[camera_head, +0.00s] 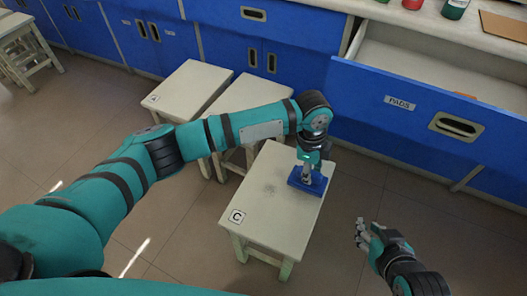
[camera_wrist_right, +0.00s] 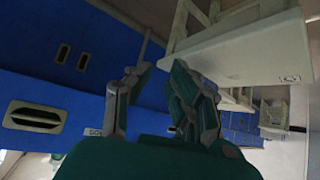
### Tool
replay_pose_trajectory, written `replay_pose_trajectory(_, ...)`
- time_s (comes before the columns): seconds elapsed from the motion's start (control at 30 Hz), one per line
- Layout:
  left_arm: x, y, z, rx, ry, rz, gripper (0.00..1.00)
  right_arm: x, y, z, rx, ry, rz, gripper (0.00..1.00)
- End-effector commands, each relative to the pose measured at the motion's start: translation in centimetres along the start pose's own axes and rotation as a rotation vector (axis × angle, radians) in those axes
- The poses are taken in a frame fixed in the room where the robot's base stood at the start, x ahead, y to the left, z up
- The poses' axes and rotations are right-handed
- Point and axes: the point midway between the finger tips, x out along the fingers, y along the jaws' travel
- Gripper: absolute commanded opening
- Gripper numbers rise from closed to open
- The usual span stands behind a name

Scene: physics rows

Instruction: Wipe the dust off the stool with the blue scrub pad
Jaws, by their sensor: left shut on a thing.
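The stool (camera_head: 262,222) is pale, with a label C at its front left corner, and stands in the middle of the head view. A grey dust smudge (camera_head: 269,188) shows on its seat, left of the pad. My left gripper (camera_head: 307,174) is shut on the blue scrub pad (camera_head: 315,184), which is at the right side of the seat and looks to be on its surface. My right gripper (camera_head: 364,232) is open and empty, right of the stool. In the right wrist view its fingers (camera_wrist_right: 155,90) are apart, with a stool seat (camera_wrist_right: 235,55) beyond.
Two more pale stools (camera_head: 185,88) (camera_head: 228,100) stand behind, against blue cabinets (camera_head: 268,62). An open drawer (camera_head: 425,110) labelled PADS juts out at the right. Bottles (camera_head: 454,9) stand on the counter. Floor right of the stool is clear.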

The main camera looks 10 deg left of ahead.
Motion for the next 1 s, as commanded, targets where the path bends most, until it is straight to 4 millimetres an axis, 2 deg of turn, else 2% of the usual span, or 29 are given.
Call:
replay_pose_trajectory(0.57,-1.0,0.1,-0.2,-0.003,0.0,-0.001,0.0,-1.9,0.7,4.8,0.006,-0.255,0.014,0.2)
replay_pose_trajectory(1.0,-1.7,0.1,-0.2,-0.005,0.001,-0.001,0.0,-4.2,1.0,8.4,0.012,-0.45,0.024,0.2)
